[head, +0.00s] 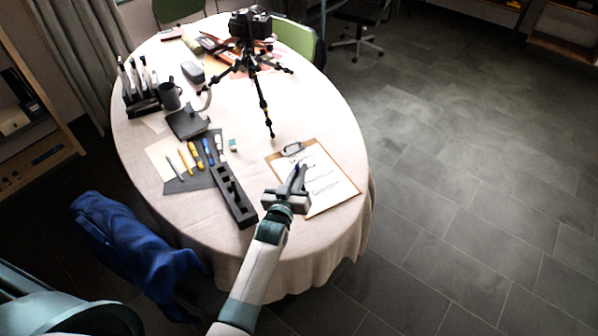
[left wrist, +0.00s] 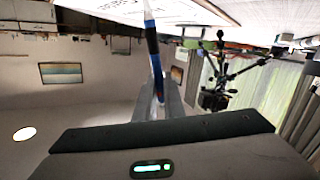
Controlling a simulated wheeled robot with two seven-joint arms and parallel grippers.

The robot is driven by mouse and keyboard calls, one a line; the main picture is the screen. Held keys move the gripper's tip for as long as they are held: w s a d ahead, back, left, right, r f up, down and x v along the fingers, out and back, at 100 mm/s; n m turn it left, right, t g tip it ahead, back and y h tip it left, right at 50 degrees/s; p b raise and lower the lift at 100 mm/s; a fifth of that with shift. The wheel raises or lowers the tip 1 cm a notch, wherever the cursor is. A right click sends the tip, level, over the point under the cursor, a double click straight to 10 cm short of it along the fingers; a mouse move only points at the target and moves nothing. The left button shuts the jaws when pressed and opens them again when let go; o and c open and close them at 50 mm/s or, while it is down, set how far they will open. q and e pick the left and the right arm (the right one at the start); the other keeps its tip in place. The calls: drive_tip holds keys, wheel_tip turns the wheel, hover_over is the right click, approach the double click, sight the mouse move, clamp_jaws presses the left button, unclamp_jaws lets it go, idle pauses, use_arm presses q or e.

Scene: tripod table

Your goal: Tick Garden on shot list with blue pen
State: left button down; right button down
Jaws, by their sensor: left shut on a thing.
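The clipboard (head: 350,191) with the white shot list (head: 322,183) lies near the right edge of the round table. The print is too small to read in the head view. My left gripper (head: 298,178) is over the left part of the sheet. In the left wrist view, its fingers (left wrist: 160,100) are shut on a slim blue pen (left wrist: 153,50). The pen points toward the paper (left wrist: 110,8), which shows at the top of that view. I cannot tell whether its tip touches the sheet. My right gripper is not in view.
A black slotted holder (head: 234,197) stands left of the clipboard. A grey mat (head: 190,183) holds several pens and markers. A tripod with a camera (head: 250,25) stands behind the clipboard. A dark mug (head: 170,96) is at the left. A blue cloth-like item (head: 130,245) is beside the table.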

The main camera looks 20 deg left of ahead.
use_arm(q)
drive_tip(key=shift+s+a+p, duration=0.25)
drive_tip(key=shift+s+p, duration=0.05)
drive_tip(key=shift+p, duration=0.05)
idle(0.8)
drive_tip(key=shift+w+d, duration=0.4)
idle(1.8)
drive_tip(key=shift+r, duration=0.1)
drive_tip(key=shift+r+p, duration=3.45)
drive_tip(key=shift+p, duration=0.05)
